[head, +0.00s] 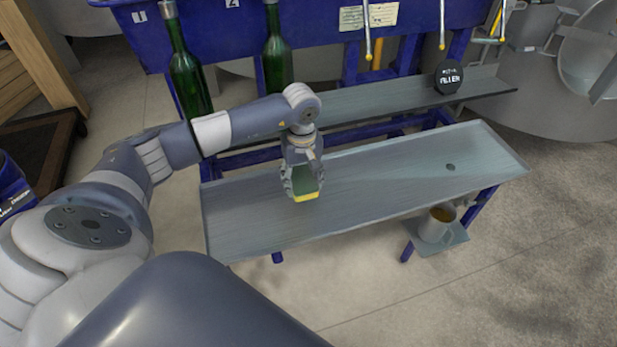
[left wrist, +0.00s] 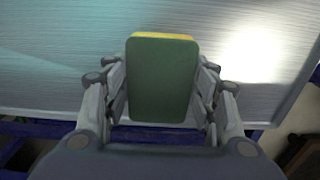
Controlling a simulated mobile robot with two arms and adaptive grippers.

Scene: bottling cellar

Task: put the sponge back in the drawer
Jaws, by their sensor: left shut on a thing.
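The sponge (head: 306,188) is green with a yellow side. In the head view my left gripper (head: 303,178) is shut on it and holds it at the metal bench top (head: 400,180). I cannot tell whether the sponge touches the metal. In the left wrist view the green face of the sponge (left wrist: 162,80) sits between the fingers of my left gripper (left wrist: 160,95), with a yellow edge at the top. No drawer can be made out in either view. My right gripper is not in view.
Two green bottles (head: 188,75) (head: 277,60) stand behind my left arm. A dark round piece with lettering (head: 449,77) is on the narrow back shelf (head: 380,97). A mug (head: 436,224) stands on a small low ledge (head: 455,238). The bench top right of the gripper is clear.

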